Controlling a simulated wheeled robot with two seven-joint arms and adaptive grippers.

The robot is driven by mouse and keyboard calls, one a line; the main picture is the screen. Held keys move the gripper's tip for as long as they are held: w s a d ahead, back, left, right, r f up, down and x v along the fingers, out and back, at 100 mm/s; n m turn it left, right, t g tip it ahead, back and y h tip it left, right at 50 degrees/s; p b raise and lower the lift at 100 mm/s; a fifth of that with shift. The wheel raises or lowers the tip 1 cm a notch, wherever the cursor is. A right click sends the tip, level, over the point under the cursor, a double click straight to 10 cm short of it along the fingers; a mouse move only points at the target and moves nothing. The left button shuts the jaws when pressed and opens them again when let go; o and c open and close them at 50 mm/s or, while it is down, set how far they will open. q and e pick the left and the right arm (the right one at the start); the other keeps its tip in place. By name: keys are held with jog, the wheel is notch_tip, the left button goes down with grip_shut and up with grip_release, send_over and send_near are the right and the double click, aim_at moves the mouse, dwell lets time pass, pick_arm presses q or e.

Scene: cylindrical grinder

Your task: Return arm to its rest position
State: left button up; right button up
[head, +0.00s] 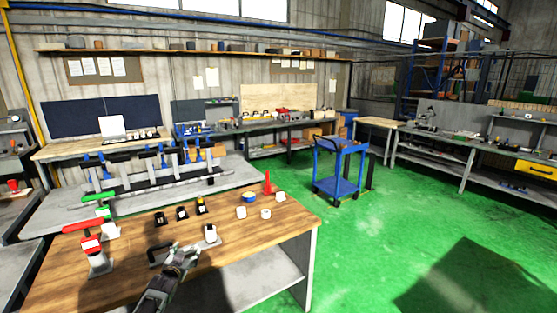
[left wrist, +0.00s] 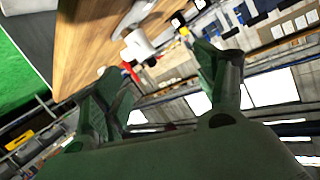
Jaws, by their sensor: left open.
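My left arm comes in from the bottom of the head view, and its gripper (head: 180,258) is over the front part of the wooden table (head: 262,232). In the left wrist view the two fingers of the left gripper (left wrist: 160,75) are spread apart with nothing held between them. A white-topped object (head: 210,233) stands on the table close to the gripper's right side. A white object (left wrist: 137,45) also shows beyond the fingers in the left wrist view. My right gripper is in neither view.
A red-topped device (head: 92,252) stands at the table's left. Several small dark devices (head: 182,213), white pieces (head: 265,213) and a red cone (head: 268,183) stand farther back. A blue cart (head: 340,172) is beyond. Green floor (head: 370,235) to the right is clear.

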pick_arm(q)
jog(key=s+d+f+g, duration=0.2)
jog(key=s+f, duration=0.8)
jog(key=f, duration=0.3)
jog(key=s+d+f+g, duration=0.1)
jog(key=s+f+g, duration=0.2)
jog(key=s+f, duration=0.75)
jog(key=s+d+f+g, duration=0.2)
jog(key=s+f, duration=0.7)
jog(key=f, duration=0.5)
jog(key=s+d+f+g, duration=0.2)
jog(key=s+f, duration=0.3)
jog(key=s, duration=0.9)
jog(key=s+d+f+g, duration=0.2)
jog(key=s+f, duration=0.4)
jog(key=s, duration=0.8)
jog(key=s+d+f+g+h, duration=0.1)
jog(key=s+f, duration=0.4)
jog(key=s, duration=0.9)
jog(key=shift+s+d+f+n+g, duration=0.3)
jog(key=shift+d+g, duration=0.35)
jog(key=shift+g, duration=0.35)
